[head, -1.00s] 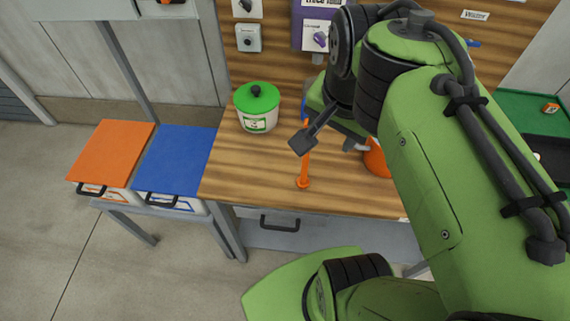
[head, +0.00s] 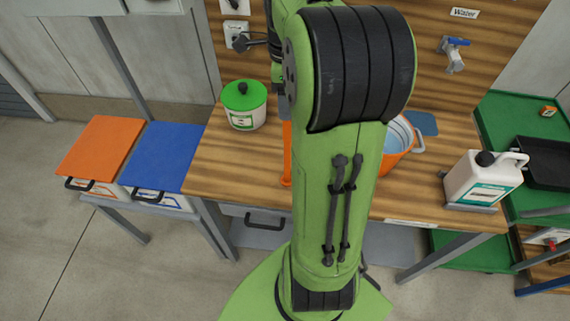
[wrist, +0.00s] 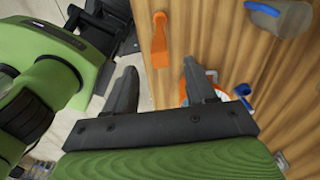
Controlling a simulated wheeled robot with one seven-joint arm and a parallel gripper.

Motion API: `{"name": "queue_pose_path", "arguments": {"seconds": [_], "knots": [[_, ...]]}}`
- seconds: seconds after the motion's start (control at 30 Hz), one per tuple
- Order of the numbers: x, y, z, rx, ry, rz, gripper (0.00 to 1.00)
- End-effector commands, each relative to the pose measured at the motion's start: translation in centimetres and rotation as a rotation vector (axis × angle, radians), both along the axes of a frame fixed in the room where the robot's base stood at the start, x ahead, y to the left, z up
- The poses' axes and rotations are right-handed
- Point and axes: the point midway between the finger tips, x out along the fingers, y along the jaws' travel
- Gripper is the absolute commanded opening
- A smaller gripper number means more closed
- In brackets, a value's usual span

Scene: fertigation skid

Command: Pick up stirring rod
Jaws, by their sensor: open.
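The stirring rod is orange and slender. In the head view the rod (head: 287,160) shows as a narrow strip at the bench, its rounded end low and the rest partly hidden by my arm. In the wrist view an orange piece with a rounded end, which looks like the rod (wrist: 159,42), lies beyond my fingertips, between their lines. My gripper (wrist: 160,82) is open with nothing between its two dark fingers. In the head view my arm hides most of my gripper; a dark part shows near the back panel.
An orange bucket (head: 397,145) stands right of my arm. A green-lidded pot (head: 243,105) stands left of the rod. A white jug (head: 484,178) is at the bench's right end. Orange (head: 99,147) and blue (head: 161,156) lidded bins stand at left. A tap (head: 454,54) is on the back panel.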

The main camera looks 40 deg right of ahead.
Motion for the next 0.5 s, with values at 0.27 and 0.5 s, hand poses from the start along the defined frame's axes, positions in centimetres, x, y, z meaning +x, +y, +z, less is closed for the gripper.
{"name": "queue_pose_path", "arguments": {"seconds": [0.27,0.5], "knots": [[-0.1,0.0,-4.4,0.002,0.001,0.001,0.55],[-0.3,0.0,-8.4,0.002,0.001,0.003,0.55]]}}
